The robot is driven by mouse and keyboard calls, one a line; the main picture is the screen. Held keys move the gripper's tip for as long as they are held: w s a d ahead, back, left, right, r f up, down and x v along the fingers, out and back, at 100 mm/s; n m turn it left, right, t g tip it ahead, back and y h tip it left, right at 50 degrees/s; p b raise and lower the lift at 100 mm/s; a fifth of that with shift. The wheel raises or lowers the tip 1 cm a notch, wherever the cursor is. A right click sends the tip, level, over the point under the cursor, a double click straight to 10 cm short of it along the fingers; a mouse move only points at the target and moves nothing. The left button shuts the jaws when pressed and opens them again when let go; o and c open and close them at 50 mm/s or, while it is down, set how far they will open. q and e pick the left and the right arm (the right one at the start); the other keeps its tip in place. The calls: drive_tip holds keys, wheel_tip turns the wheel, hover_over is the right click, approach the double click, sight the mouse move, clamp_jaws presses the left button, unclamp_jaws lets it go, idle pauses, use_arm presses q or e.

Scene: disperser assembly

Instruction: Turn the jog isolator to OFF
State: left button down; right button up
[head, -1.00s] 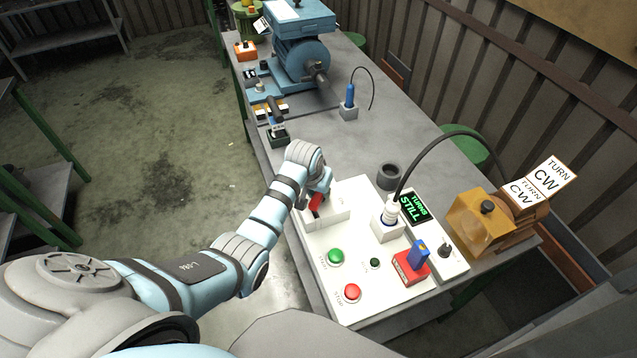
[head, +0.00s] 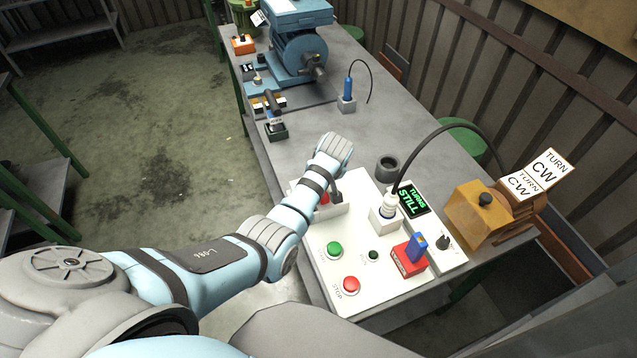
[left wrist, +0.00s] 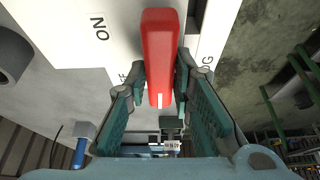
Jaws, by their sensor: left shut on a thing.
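The jog isolator has a red handle (head: 324,199) on a white box (head: 325,210) at the far left corner of the white control panel (head: 315,235). My left gripper (head: 335,193) is at the handle, and the arm partly hides it. In the left wrist view the red handle (left wrist: 160,50) lies between the two fingers of my left gripper (left wrist: 159,85), which are shut on it. A white mark shows near the handle's lower end. The ON label (left wrist: 98,26) is at upper left; another label beside the handle is partly covered by a finger. My right gripper is not in view.
The panel has a green button (head: 334,250), a red stop button (head: 351,285), a red block with a blue key (head: 408,258), and a white plug with a cable (head: 388,209). A display (head: 411,199) reads "TURNS STILL". A dark ring (head: 387,166) stands behind the panel.

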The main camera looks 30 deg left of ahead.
use_arm(q)
drive_tip(key=shift+w, duration=0.1)
idle(0.4)
drive_tip(key=c, duration=1.4)
unclamp_jaws()
drive_tip(key=shift+r, duration=0.1)
drive_tip(key=v, duration=1.2)
drive_tip(key=shift+d, duration=0.15)
